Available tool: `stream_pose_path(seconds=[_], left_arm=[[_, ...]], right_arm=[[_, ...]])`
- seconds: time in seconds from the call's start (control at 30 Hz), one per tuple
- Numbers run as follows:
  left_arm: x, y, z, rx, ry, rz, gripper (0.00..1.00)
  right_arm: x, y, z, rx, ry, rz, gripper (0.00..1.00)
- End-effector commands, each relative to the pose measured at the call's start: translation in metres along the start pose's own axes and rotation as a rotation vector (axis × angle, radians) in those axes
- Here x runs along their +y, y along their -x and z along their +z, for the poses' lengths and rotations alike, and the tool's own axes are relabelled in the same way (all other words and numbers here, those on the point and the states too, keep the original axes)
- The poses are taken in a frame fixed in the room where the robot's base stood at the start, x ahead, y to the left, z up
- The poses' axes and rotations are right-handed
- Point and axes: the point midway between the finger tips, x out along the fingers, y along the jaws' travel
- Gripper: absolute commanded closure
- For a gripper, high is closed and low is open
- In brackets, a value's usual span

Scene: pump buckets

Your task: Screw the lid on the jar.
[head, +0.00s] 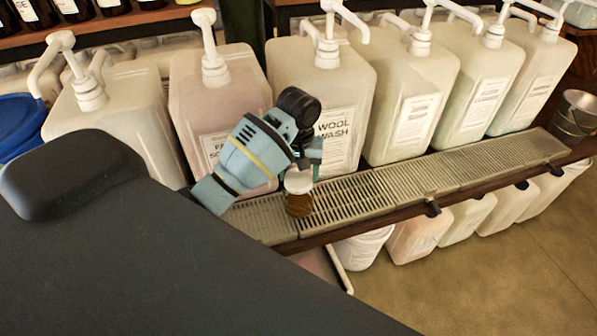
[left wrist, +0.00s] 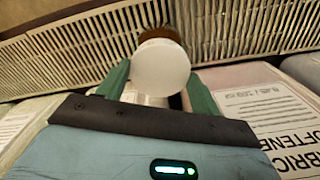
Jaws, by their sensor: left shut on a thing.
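A small amber-brown jar (head: 298,205) stands upright on the slatted metal drip tray (head: 345,200); in the left wrist view the jar (left wrist: 155,34) is mostly hidden behind the lid. The round white lid (head: 298,182) is right at the jar's top, and its flat face (left wrist: 161,67) fills the middle of the left wrist view. I cannot tell whether its thread is engaged. My left gripper (head: 304,166) is above the jar, shut on the lid, with one green finger on each side. My right gripper is not in view.
Large white pump containers, including one labelled wool wash (head: 335,125), stand in a row behind the tray. A metal bucket (head: 574,115) is at the right end. The tray is clear to the jar's right. Smaller containers (head: 420,232) sit below the shelf.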

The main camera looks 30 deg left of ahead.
Motion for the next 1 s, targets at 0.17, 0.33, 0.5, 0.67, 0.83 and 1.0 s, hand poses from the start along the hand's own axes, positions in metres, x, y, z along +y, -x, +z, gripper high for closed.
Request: stream_pose_path(seconds=[0.17, 0.33, 0.5, 0.67, 0.83, 1.0], left_arm=[[-0.0005, 0.0001, -0.0002, 0.001, -0.097, -0.001, 0.62], [-0.0009, 0.0002, -0.0006, 0.001, -0.328, -0.002, 0.62], [-0.0008, 0.0001, -0.0005, 0.001, -0.559, -0.001, 0.62], [-0.0008, -0.0003, -0.0005, 0.001, -0.774, -0.001, 0.62], [-0.0007, -0.0003, -0.0006, 0.001, -1.0, 0.0, 0.62], [-0.0006, -0.0008, -0.0003, -0.001, -1.208, 0.0, 0.62]], right_arm=[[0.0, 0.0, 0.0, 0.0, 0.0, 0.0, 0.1], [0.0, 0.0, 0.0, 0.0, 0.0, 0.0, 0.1], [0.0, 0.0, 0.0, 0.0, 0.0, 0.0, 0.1], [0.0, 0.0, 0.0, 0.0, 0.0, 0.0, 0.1], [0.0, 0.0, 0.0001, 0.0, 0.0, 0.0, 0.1], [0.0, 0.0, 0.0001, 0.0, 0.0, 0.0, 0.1]])
